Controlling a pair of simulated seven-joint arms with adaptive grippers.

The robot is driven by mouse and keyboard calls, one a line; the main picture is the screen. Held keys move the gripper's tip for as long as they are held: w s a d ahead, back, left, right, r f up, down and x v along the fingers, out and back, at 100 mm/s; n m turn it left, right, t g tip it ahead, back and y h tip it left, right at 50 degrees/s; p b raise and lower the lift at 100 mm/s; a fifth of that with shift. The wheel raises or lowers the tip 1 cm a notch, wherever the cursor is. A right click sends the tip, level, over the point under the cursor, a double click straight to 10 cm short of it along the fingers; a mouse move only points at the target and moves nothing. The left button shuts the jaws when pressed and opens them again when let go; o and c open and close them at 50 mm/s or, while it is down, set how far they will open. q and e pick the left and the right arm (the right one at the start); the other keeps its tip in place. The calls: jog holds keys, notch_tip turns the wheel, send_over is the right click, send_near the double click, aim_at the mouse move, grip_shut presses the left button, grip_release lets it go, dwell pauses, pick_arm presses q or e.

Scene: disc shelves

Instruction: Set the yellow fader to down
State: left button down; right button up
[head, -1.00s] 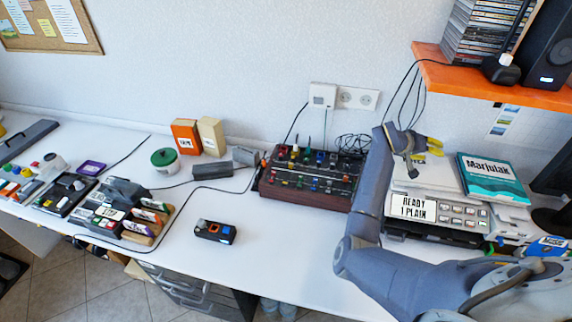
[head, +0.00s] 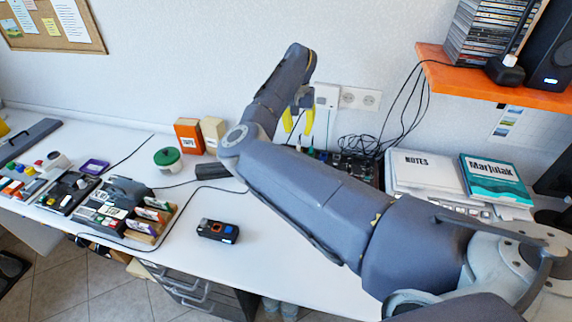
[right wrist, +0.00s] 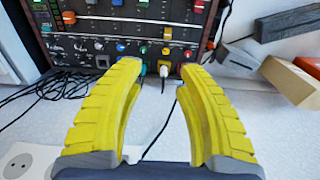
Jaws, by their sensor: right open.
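The control panel (right wrist: 92,28), dark with a reddish-brown case, fills the top of the right wrist view. It carries several coloured knobs and sliders. A small yellow control (right wrist: 167,33) shows near its middle, but I cannot tell whether it is the yellow fader or how it is set. In the head view my right arm hides most of the panel; a dark part (head: 357,168) shows at its right. My right gripper (head: 298,121) is open and empty. Its yellow fingers (right wrist: 160,70) point at the panel's cable-side edge in the right wrist view. My left gripper is not in view.
Wall sockets (head: 350,97) and loose black cables (head: 362,143) are behind the panel. An orange box (head: 188,136) and a green-lidded pot (head: 167,158) stand to the left. A small black device (head: 217,231) lies in front, with clear table around it.

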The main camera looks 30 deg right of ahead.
jog(key=f, duration=0.5)
jog(key=a+f, duration=0.1)
jog(key=f, duration=1.1)
jog(key=shift+w+a, duration=0.15)
jog(key=shift+w, duration=0.15)
jog(key=shift+r, duration=0.1)
jog(key=shift+c, duration=0.5)
grip_shut()
